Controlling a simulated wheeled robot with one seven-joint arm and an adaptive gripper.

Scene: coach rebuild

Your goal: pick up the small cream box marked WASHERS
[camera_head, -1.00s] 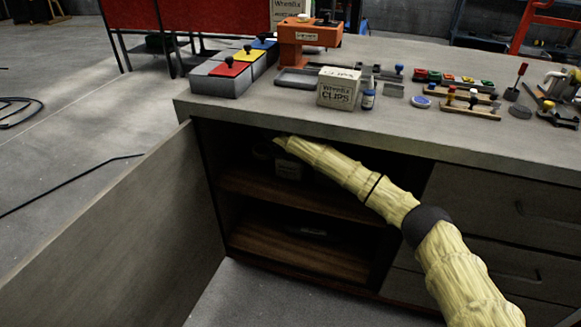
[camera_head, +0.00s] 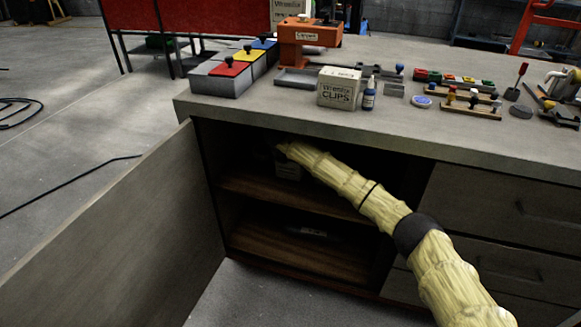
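My arm in its pale yellow sleeve reaches from the lower right into the open, dark cabinet under the bench. My gripper, beyond the sleeve's end, cannot be made out in the shadow, so its fingers and any hold are hidden. A small, dim pale box-like thing (camera_head: 288,173) stands on the upper shelf (camera_head: 315,198), just below and partly behind the sleeve's end. Its marking cannot be read, so I cannot tell whether it is the WASHERS box.
The cabinet door (camera_head: 125,235) stands open at the left. A dim flat thing (camera_head: 308,232) lies on the lower shelf. Closed drawers (camera_head: 520,215) are at the right.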

